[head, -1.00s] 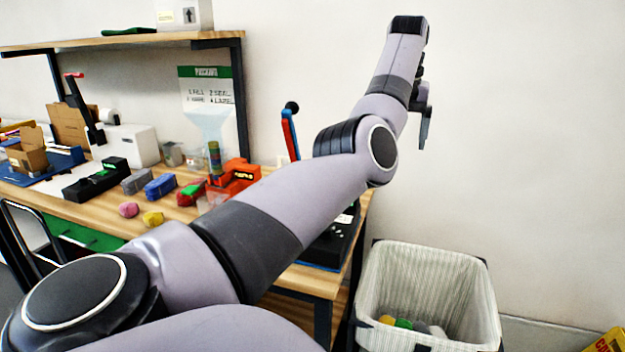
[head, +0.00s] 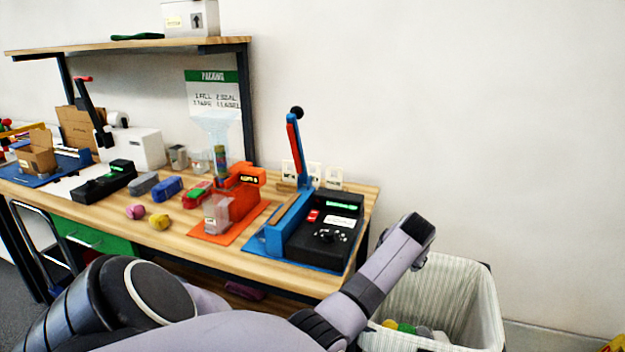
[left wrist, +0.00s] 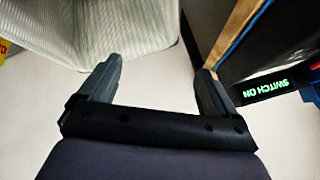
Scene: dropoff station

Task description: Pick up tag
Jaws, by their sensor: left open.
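I cannot make out a tag for certain. Small white cards (head: 334,179) stand at the back right of the table, behind the blue and black sealing machine, and may be tags; their print is too small to read. My right gripper is not in view.
A pale lined bin (head: 468,290) with several coloured things stands right of the wooden table (head: 200,240). The sealing machine (head: 325,240) with a raised lever is on its right end; its lit display (left wrist: 265,88) shows close by. An orange machine (head: 238,200) stands left of it.

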